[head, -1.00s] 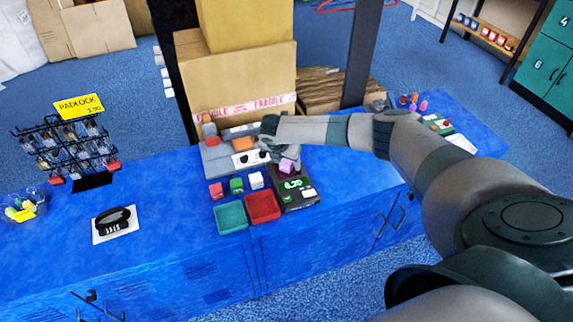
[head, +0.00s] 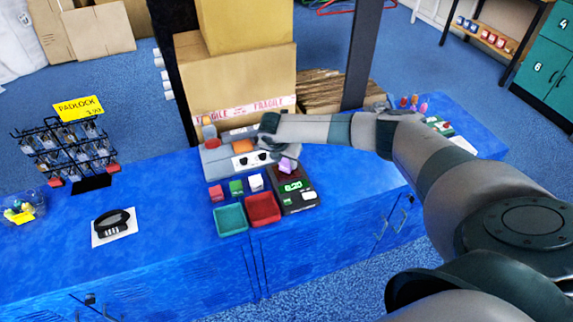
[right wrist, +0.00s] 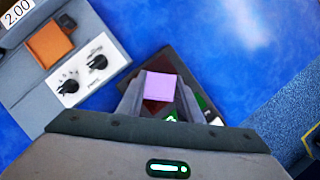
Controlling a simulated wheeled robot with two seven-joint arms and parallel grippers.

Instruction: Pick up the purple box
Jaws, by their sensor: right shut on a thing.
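The small purple box (head: 286,165) is above the dark scale (head: 297,196) on the blue counter. In the right wrist view the purple box (right wrist: 160,86) sits between the two fingers of my right gripper (right wrist: 159,104), which is shut on it. In the head view my right gripper (head: 277,150) is partly hidden by its own wrist. The dark scale also shows behind the box in the right wrist view (right wrist: 147,65). I cannot tell whether the box touches the scale plate. My left gripper is not in view.
Red (head: 216,193), green (head: 236,187) and white (head: 256,182) cubes stand left of the scale. A teal tray (head: 230,219) and a red tray (head: 263,209) lie in front. A grey machine with knobs (head: 243,160) and large cartons (head: 238,82) are behind.

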